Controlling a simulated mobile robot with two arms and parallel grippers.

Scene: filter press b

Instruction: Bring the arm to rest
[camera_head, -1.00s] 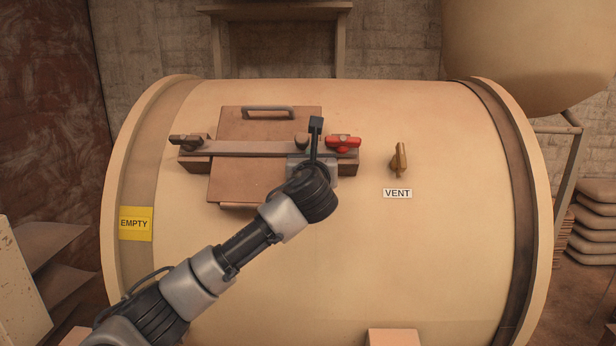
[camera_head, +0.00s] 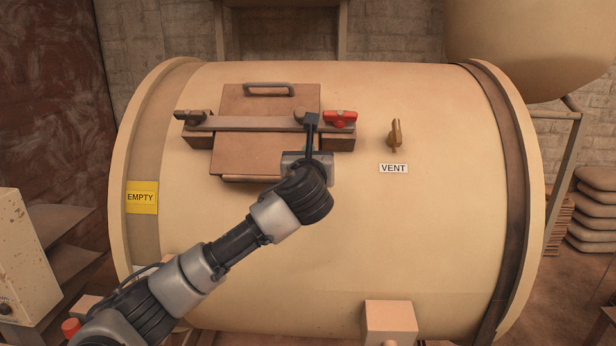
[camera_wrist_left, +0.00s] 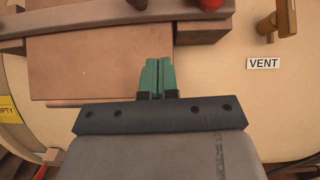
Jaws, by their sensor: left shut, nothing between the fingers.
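My left arm comes in from the lower left of the head view, and its gripper (camera_head: 312,120) is in front of the right part of the hatch bar. In the left wrist view the green fingers of my left gripper (camera_wrist_left: 157,76) are together with nothing between them. They lie in front of the lower right of the brown hatch plate (camera_wrist_left: 90,66). The hatch plate (camera_head: 240,153) also shows in the head view, with a bar (camera_head: 245,123) across it. My right gripper is in neither view.
A red knob (camera_head: 340,119) sits at the bar's right end and a dark knob (camera_head: 193,117) at its left. A brass vent handle (camera_head: 395,133) stands above the VENT label (camera_head: 393,168). A yellow EMPTY tag (camera_head: 141,197) is on the drum (camera_head: 400,250). A box (camera_head: 390,320) stands in front.

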